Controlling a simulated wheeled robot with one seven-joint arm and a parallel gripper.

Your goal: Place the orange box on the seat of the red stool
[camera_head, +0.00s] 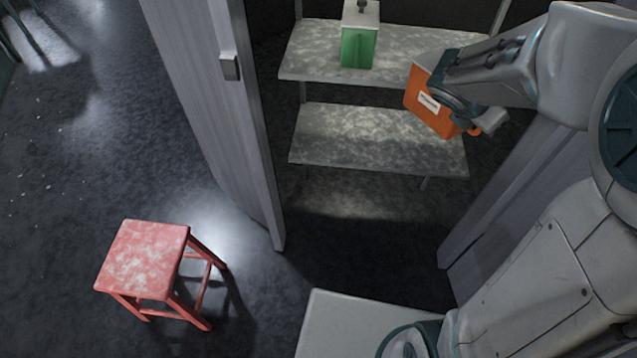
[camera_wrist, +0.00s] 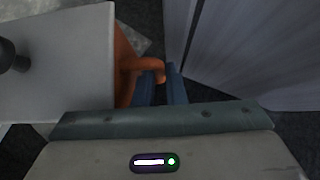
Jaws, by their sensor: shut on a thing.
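The orange box (camera_head: 428,103) is held up by my gripper (camera_head: 474,130) in front of the shelves at the right, and it looks tilted. It has a white label on its side. In the wrist view, a grey-white face of the box (camera_wrist: 60,62) with a dark round knob fills the left, and the fingers of my gripper (camera_wrist: 160,80) are shut on an orange loop at its side. The red stool (camera_head: 143,260) stands upright on the floor at the lower left, its worn seat bare. The box is well above and to the right of the stool.
A green box (camera_head: 358,46) with a pale top stands on the upper shelf (camera_head: 300,66). The lower shelf (camera_head: 375,140) is empty. A grey door (camera_head: 215,110) stands between the shelves and the stool. Floor around the stool is clear.

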